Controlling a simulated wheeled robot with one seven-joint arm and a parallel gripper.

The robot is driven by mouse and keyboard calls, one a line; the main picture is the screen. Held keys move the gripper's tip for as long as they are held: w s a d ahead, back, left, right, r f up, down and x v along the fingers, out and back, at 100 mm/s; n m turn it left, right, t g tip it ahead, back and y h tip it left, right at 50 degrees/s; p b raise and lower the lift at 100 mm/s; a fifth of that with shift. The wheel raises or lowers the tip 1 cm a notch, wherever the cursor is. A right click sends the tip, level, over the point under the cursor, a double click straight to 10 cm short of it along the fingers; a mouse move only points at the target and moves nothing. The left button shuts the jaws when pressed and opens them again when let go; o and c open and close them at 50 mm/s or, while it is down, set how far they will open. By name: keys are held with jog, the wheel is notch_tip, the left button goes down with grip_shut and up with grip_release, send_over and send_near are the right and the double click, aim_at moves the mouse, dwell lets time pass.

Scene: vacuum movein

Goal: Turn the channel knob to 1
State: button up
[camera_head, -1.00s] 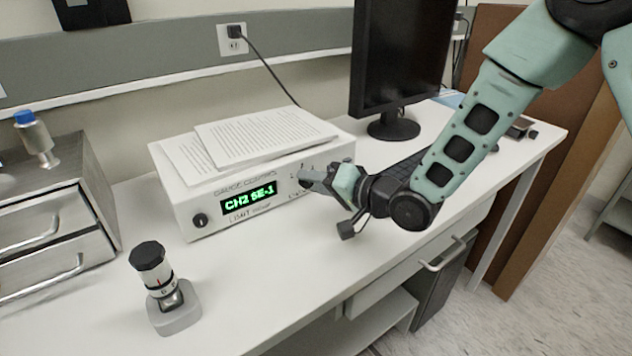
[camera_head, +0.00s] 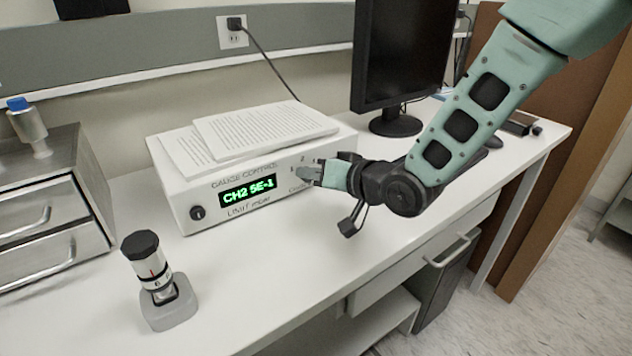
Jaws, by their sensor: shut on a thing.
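The white gauge control box (camera_head: 172,190) stands on the bench with its front face toward me. Its green display (camera_head: 248,191) reads "CH2 5E-1". A small black knob (camera_head: 197,213) sits left of the display, by the lettering "LIMIT". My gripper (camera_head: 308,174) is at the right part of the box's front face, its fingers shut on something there. The channel knob is hidden behind the fingers; a few small marks show around them.
Papers (camera_head: 262,135) lie on top of the box. A black monitor (camera_head: 400,60) stands behind my arm. A black-capped valve (camera_head: 155,280) on a grey base stands at the front left, beside a drawer unit (camera_head: 50,215).

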jog(key=n+h+b, duration=0.1)
jog(key=b, duration=0.1)
jog(key=n+t+b, duration=0.1)
jog(key=n+b, duration=0.1)
jog(key=shift+s+a+f+h, duration=0.15)
jog(key=shift+s+a+h, duration=0.05)
jog(key=shift+h, duration=0.2)
jog(key=shift+r+n+h+b, duration=0.2)
jog(key=shift+n+h+b, duration=0.5)
jog(key=shift+b, duration=0.4)
jog(key=shift+t, duration=0.4)
jog(key=o, duration=1)
